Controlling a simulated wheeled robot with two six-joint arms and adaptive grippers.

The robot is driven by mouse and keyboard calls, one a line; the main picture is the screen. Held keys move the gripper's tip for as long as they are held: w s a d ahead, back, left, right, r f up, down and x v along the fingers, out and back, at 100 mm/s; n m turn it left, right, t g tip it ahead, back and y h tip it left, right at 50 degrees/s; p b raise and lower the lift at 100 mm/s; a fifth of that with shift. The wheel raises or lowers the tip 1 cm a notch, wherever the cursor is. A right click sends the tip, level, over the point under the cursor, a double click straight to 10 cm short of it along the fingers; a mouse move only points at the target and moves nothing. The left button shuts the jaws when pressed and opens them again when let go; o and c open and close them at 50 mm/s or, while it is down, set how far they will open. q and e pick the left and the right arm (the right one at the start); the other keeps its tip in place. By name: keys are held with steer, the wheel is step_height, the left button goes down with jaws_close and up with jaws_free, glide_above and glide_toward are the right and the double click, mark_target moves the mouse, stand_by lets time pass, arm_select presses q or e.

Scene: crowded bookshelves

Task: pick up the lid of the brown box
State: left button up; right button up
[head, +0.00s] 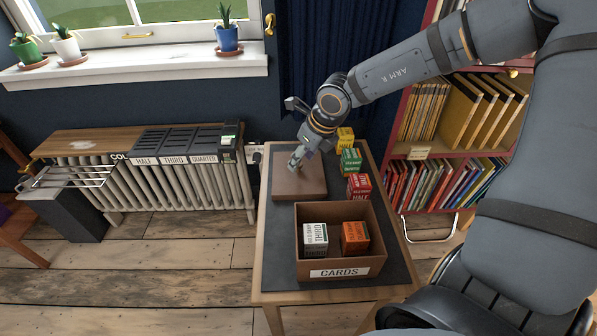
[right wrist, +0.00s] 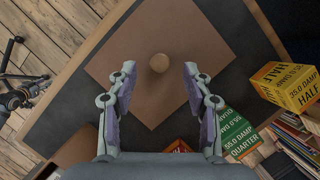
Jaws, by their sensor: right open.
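The brown lid (head: 290,187) lies flat on the dark mat at the back left of the small table. In the right wrist view the lid (right wrist: 115,65) shows as a brown square with a round knob (right wrist: 159,63) in its middle. My right gripper (head: 295,160) is just above the lid. In the right wrist view its two fingers (right wrist: 157,78) are spread on either side of the knob, with a gap to each side. The open brown box (head: 340,266), labelled CARDS, stands in front of the lid. It holds a white pack (head: 315,238) and an orange pack (head: 355,238).
Yellow (head: 345,138), green (head: 350,160) and red (head: 358,186) packs stand along the table's right side, close to the lid. A radiator (head: 180,180) stands left of the table. A red bookshelf (head: 415,150) is at the right.

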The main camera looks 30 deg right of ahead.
mark_target(298, 170)
steer(key=x, duration=0.2)
steer(key=shift+w+f, duration=0.2)
steer(key=shift+f, duration=0.15)
jaws_close()
steer(key=shift+r, duration=0.1)
